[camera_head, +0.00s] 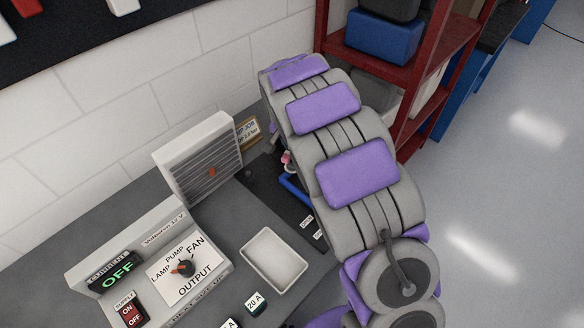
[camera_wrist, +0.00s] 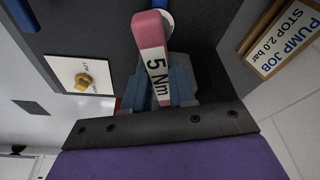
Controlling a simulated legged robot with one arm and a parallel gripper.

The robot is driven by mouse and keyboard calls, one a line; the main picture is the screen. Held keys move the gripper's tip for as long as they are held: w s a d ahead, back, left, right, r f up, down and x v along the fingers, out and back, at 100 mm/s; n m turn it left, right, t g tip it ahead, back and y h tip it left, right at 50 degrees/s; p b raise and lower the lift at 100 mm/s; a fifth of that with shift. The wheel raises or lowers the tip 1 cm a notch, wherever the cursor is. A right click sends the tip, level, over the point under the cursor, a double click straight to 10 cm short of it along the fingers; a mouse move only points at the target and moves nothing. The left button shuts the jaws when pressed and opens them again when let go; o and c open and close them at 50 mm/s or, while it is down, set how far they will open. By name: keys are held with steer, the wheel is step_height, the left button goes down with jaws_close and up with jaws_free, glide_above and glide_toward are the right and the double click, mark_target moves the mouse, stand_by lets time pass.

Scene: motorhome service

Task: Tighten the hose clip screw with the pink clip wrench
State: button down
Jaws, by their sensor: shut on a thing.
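The pink clip wrench (camera_wrist: 151,30) shows in the wrist view with a white label reading 5 Nm. My gripper (camera_wrist: 170,90), with blue-grey fingers, is shut on it at the labelled part. The wrench's pink end points away from the gripper, beside a pale round part that I cannot identify. In the head view my arm hides most of the gripper, and only a small pink patch (camera_head: 286,158) shows at the arm's left edge. I cannot make out the hose clip screw in either view. A blue hose-like piece (camera_head: 294,191) lies just below the pink patch.
A grey vented box (camera_head: 198,160) stands against the wall. A control panel (camera_head: 150,270) and a white tray (camera_head: 272,262) sit nearer. The wrist view shows a brass fitting (camera_wrist: 83,81) on a white plate and a PUMP JOB sign (camera_wrist: 284,42). A red shelf (camera_head: 438,62) stands behind.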

steer(key=shift+r, duration=0.2)
steer(key=shift+r+p, duration=0.6)
steer(key=shift+r, duration=1)
steer(key=shift+r+p, duration=0.55)
steer(key=shift+r, duration=1.45)
steer(key=shift+f, duration=0.1)
